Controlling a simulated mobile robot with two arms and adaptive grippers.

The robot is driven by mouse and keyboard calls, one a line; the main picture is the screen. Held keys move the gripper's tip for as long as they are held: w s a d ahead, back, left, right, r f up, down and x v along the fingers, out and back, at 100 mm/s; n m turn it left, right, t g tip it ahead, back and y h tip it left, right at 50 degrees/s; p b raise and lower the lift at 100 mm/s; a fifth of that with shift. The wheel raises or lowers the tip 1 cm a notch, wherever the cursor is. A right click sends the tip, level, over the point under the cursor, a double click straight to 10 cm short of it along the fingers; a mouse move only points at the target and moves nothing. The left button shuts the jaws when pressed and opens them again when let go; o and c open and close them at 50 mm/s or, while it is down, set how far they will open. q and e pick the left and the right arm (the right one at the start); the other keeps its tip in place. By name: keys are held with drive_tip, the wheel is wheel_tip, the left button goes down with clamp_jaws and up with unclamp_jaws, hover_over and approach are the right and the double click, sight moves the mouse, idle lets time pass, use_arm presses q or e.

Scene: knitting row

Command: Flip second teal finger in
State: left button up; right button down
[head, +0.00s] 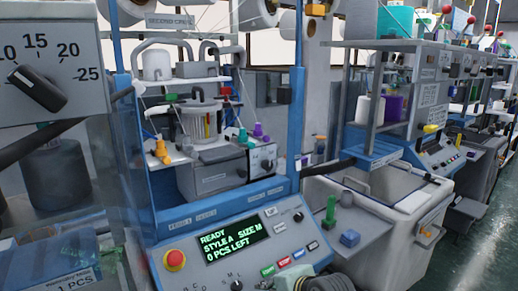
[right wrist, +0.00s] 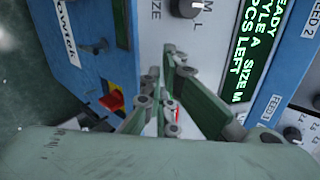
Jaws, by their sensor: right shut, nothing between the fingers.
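The knitting machine (head: 215,150) stands in the middle of the head view. Two teal finger levers (head: 241,138) stick out at its front right, beside a purple one (head: 260,131); they are small, and I cannot tell which way each is flipped. Yellow levers (head: 161,150) are at its front left. My right gripper (head: 318,284) shows partly at the bottom edge, low in front of the control panel. In the right wrist view my right gripper (right wrist: 162,66) is shut and empty, over the panel and away from the levers. My left gripper is not in view.
The control panel has a green display (head: 233,239) reading "READY STYLE A SIZE M 0 PCS LEFT", and a red stop button (head: 174,260). Blue posts (head: 297,100) frame the machine. A dial box (head: 45,60) stands close at left.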

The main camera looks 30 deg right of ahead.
sight(254, 146)
drive_tip(key=w+d+r+m+t, duration=0.2)
drive_tip(key=r+m, duration=0.3)
drive_tip(key=r, duration=0.5)
drive_tip(key=w+d+r+m+t, duration=0.3)
drive_tip(key=r+m, duration=0.3)
drive_tip(key=r, duration=0.4)
drive_tip(key=w+d+r+m+t+y, duration=0.1)
drive_tip(key=w+d+r+m+t, duration=0.1)
drive_tip(key=r, duration=0.8)
drive_tip(key=w+d+m, duration=0.1)
drive_tip(key=d+m, duration=0.1)
drive_tip(key=m, duration=0.1)
drive_tip(key=shift+w+d+r+m+t, duration=0.15)
drive_tip(key=shift+d+r+m+t, duration=0.15)
drive_tip(key=shift+d+r+m, duration=0.1)
drive_tip(key=shift+w+p, duration=0.1)
drive_tip(key=shift+p, duration=0.2)
drive_tip(key=w+p, duration=0.1)
drive_tip(key=w, duration=0.3)
drive_tip(key=w+a+p, duration=0.1)
drive_tip(key=w, duration=0.4)
drive_tip(key=w+a+p, duration=0.1)
drive_tip(key=w, duration=0.3)
drive_tip(key=shift+w+p, duration=0.35)
drive_tip(key=shift+w+a+p, duration=0.2)
drive_tip(key=shift+w+p, duration=0.25)
drive_tip(key=shift+w, duration=1.15)
drive_tip(key=shift+s+r, duration=0.1)
